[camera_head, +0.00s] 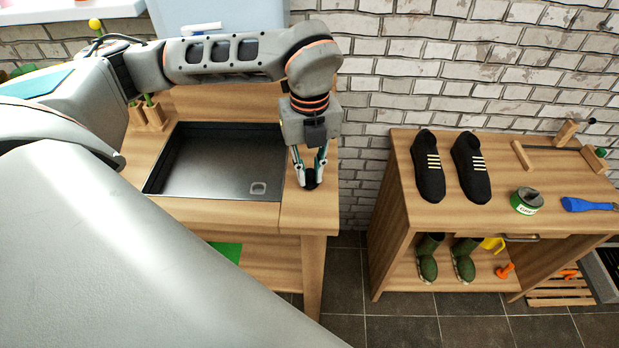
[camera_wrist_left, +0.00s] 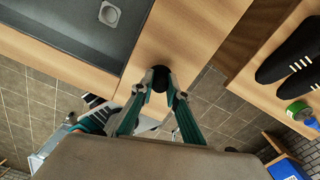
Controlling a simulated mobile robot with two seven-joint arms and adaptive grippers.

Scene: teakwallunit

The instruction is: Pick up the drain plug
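The drain plug (camera_head: 311,184) looks small and black. It is at the wooden strip right of the sink basin (camera_head: 215,190), near the front edge. My left gripper (camera_head: 310,178) points down with its fingertips on either side of the plug. In the left wrist view the black plug (camera_wrist_left: 160,78) shows between the two fingertips (camera_wrist_left: 160,84), with the wooden top behind it. The fingers seem to touch it or nearly so; I cannot tell whether they grip it. The fingertips partly hide the plug. My right gripper is not in view.
The basin's drain (camera_head: 258,188) is left of the gripper. A brick wall stands behind. Right, across a floor gap, a wooden bench (camera_head: 400,170) holds black shoes (camera_head: 470,168), a green-labelled tin (camera_head: 526,201) and a blue-handled tool (camera_head: 587,205). Green boots (camera_head: 428,258) stand on its shelf.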

